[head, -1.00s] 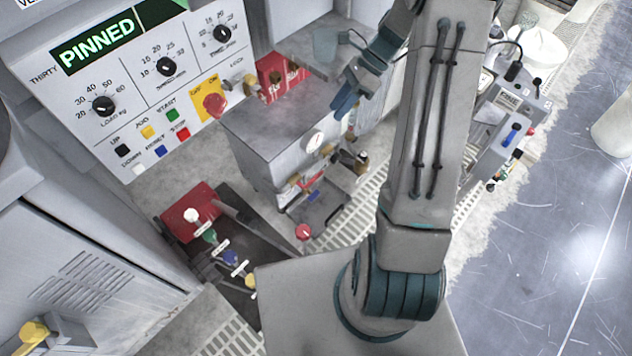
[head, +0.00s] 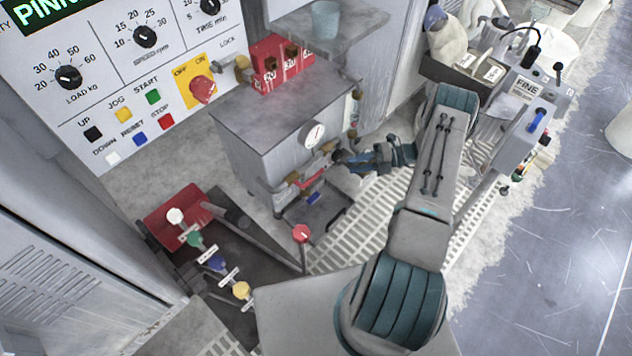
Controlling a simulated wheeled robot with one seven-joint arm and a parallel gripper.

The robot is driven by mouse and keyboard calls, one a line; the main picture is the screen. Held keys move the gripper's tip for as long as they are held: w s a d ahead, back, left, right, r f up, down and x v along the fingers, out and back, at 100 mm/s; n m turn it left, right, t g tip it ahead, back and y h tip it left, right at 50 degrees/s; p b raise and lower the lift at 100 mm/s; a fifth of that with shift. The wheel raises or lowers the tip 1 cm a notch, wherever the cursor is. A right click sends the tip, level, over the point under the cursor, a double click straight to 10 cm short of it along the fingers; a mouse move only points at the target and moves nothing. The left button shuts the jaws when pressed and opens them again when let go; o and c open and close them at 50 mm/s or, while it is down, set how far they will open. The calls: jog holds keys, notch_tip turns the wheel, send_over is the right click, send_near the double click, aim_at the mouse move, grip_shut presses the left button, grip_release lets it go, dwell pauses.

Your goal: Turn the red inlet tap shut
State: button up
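My gripper (head: 343,160) reaches in from the right to the front of the grey cabinet (head: 262,104). Its dark fingers are just below and right of the round white gauge (head: 313,132), beside the pipework and small valves (head: 304,179) there. A small red part (head: 309,181) and a blue part (head: 313,198) show low on this pipework. The fingertips are small and partly lost among the fittings, so I cannot tell whether they touch a tap. A round red knob (head: 301,233) stands on a thin post in front of the cabinet, apart from my gripper. I cannot tell which red part is the inlet tap.
A control panel (head: 120,75) with dials and coloured buttons stands at the upper left. A rack with white, green, blue and yellow knobs (head: 216,263) is at the lower left. Red boxes (head: 281,64) sit on the cabinet. A console (head: 527,95) is at the right, beyond white floor grating (head: 345,245).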

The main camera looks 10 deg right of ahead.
aim_at(316, 175)
jog(key=shift+m+t, duration=0.5)
jog(key=shift+m, duration=0.4)
jog(key=f+b+x, duration=0.1)
jog(key=x, duration=0.3)
jog(key=f+x, duration=0.1)
jog(key=x, duration=0.4)
jog(key=b+x, duration=0.1)
jog(key=x, duration=0.4)
jog(key=shift+s+d+f+b, duration=0.25)
jog(key=shift+s+f+b, duration=0.1)
jog(key=shift+s+f, duration=0.05)
grip_shut()
